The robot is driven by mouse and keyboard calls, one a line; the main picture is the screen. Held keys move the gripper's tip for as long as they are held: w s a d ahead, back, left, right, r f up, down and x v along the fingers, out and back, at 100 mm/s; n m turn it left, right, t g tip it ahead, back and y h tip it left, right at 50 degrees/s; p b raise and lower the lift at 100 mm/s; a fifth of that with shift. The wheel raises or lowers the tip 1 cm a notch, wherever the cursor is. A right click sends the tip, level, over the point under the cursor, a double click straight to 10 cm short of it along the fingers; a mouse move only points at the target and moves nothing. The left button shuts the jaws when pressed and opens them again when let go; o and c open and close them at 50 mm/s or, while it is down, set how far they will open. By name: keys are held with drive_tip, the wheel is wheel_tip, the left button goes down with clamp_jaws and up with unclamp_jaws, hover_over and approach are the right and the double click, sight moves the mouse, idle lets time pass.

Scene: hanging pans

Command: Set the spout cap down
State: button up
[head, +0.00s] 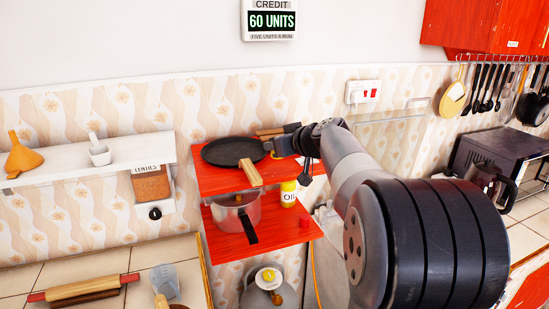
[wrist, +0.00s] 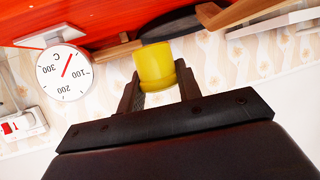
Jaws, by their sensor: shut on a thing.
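A yellow cylinder, which I take to be the spout cap (wrist: 156,66), sits between the two dark fingers of my gripper (wrist: 157,77) in the wrist view. My gripper is shut on it. In the head view my gripper (head: 279,148) is at the right end of the red upper shelf (head: 215,182), beside the black pan. Only a small yellow bit of the cap shows there. The cap appears just off the red board in the wrist view, but I cannot tell whether it touches.
A black pan (head: 232,151) with a wooden handle (head: 250,173) fills much of the upper shelf. A round dial (wrist: 65,72) is near the gripper.

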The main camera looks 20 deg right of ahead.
sight(278, 172)
drive_tip(key=shift+f, duration=2.2)
drive_tip(key=shift+f+b, duration=0.2)
drive_tip(key=shift+b, duration=0.15)
drive_tip(key=o, duration=1)
drive_tip(key=shift+r, duration=0.1)
drive_tip(key=shift+c, duration=0.2)
drive_tip(key=shift+r+p, duration=0.1)
drive_tip(key=shift+p, duration=0.2)
